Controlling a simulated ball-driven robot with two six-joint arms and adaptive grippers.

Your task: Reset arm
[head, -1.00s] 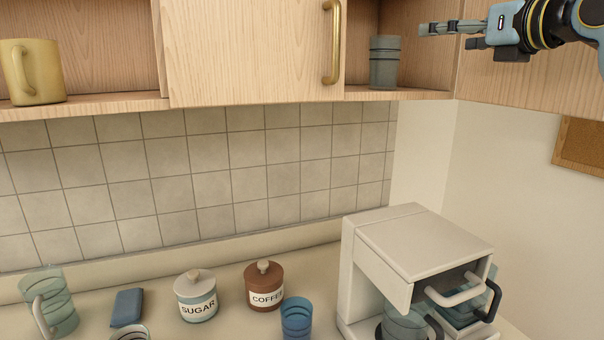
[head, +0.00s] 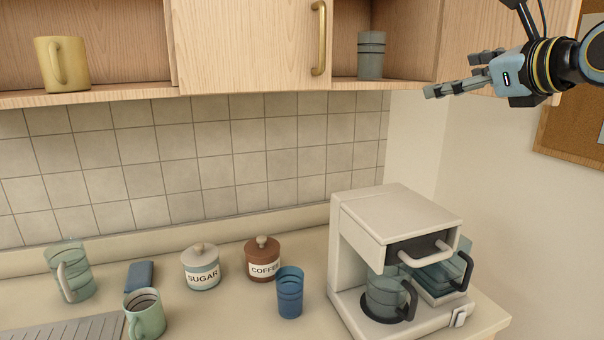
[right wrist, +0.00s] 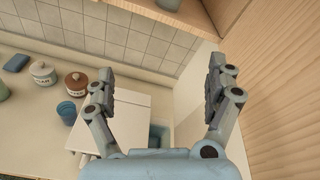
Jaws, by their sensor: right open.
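My right gripper (head: 450,88) is at the upper right in the head view, above the coffee machine and in front of the right part of the wall cabinet. In the right wrist view my right gripper (right wrist: 163,88) has its two fingers wide apart with nothing between them. Behind the fingers lie the white coffee machine top (right wrist: 125,115) and the wall. My left gripper is not in view.
The coffee machine (head: 400,215) holds a glass pot (head: 385,295). A blue cup (head: 289,292), a coffee jar (head: 262,260), a sugar jar (head: 201,268) and a green mug (head: 144,315) stand on the counter. A grey cup (head: 371,55) and yellow mug (head: 62,63) sit in the cabinet.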

